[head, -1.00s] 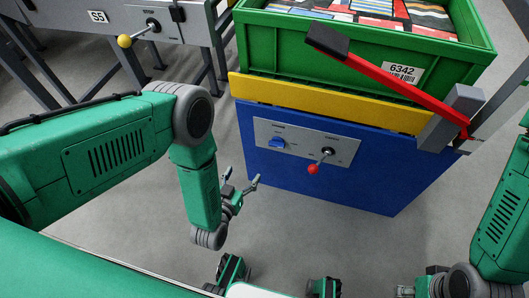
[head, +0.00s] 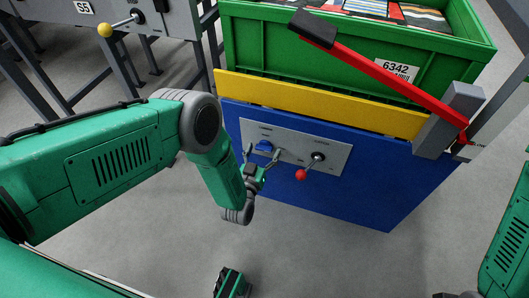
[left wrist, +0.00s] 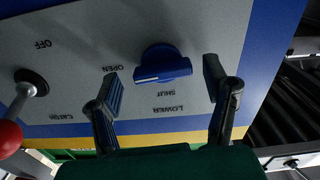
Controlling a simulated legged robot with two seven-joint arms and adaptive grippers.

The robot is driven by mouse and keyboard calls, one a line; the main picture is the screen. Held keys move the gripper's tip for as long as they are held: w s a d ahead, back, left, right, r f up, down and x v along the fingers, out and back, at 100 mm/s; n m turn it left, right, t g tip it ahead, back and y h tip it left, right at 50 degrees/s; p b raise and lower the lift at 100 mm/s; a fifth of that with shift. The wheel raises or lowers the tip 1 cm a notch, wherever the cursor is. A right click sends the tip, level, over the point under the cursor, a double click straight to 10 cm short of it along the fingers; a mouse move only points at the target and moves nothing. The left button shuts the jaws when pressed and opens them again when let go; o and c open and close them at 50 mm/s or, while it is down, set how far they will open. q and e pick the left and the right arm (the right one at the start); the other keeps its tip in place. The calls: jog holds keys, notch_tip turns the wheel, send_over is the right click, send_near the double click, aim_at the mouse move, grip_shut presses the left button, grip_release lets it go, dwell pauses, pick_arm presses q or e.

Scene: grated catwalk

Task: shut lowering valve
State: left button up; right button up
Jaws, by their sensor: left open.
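The lowering valve is a blue knob (head: 264,147) on a grey plate (head: 333,157) on the blue lift front. In the left wrist view the blue knob (left wrist: 162,65) sits among the words OPEN, SHUT and LOWER, which read upside down. Its grip bar lies nearly level there, with a white mark towards OPEN. My left gripper (head: 262,155) is in front of the plate, close to the knob. In the left wrist view its open fingers (left wrist: 163,80) stand either side of the knob; I see no contact.
A red-balled lever (head: 301,174) sticks out of the plate right of the knob. A green crate (head: 270,50) stands above the yellow board (head: 320,105). A long red lever (head: 390,80) slants across the crate. A yellow-balled lever (head: 105,30) is at the upper left.

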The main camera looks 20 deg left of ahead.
pick_arm(q)
jog(key=shift+w+a, duration=0.3)
jog(key=shift+w, duration=0.15)
jog(key=shift+d, duration=0.15)
jog(key=shift+c, duration=0.5)
jog(key=shift+d, duration=0.1)
jog(key=c, duration=1.1)
jog(key=shift+o, duration=0.2)
pick_arm(e)
jog(key=shift+a+f, duration=0.1)
jog(key=shift+a, duration=0.1)
